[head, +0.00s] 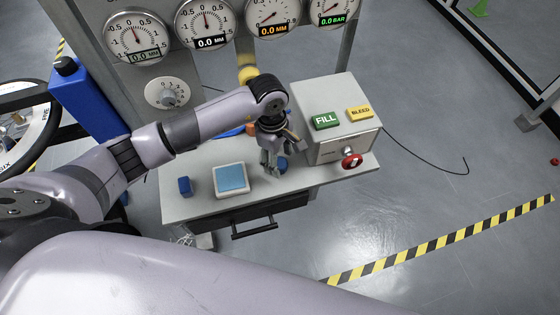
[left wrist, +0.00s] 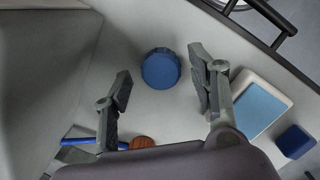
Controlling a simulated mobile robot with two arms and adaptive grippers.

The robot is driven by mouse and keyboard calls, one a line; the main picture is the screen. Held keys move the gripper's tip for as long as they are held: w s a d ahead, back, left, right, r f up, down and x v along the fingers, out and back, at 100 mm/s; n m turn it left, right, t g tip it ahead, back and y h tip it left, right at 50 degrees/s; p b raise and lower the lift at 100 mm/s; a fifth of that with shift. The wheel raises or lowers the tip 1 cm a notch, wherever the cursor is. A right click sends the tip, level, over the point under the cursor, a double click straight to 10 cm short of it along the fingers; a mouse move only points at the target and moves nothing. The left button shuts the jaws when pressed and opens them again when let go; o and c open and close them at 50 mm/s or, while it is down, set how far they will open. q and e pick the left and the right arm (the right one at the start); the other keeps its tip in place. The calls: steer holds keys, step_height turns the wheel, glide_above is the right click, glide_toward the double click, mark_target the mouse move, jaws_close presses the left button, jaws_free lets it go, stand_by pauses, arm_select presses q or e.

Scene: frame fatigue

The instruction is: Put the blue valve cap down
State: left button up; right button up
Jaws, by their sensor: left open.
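The blue valve cap (left wrist: 161,69) is a round, dark blue disc on the pale bench top in the left wrist view. In the head view the cap (head: 283,165) is partly hidden behind my gripper. My left gripper (head: 271,168) points down over the bench, left of the grey control box. In the left wrist view my gripper's fingers (left wrist: 159,65) are spread, with the cap between their tips and a gap on each side. The cap appears to rest on the bench. My right gripper is not in view.
A light-blue square pad in a white tray (head: 217,191) and a small blue block (head: 185,186) are left on the bench (head: 200,213). The control box (head: 342,145) with FILL and BLEED buttons and a red knob (head: 352,161) stands right. Gauges hang behind.

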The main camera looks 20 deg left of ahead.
arm_select(q)
step_height(320, 180, up, 10)
steer(key=a+b, duration=0.1)
steer(key=b, duration=0.2)
steer(key=shift+w+a, duration=0.15)
steer(key=shift+w, duration=0.05)
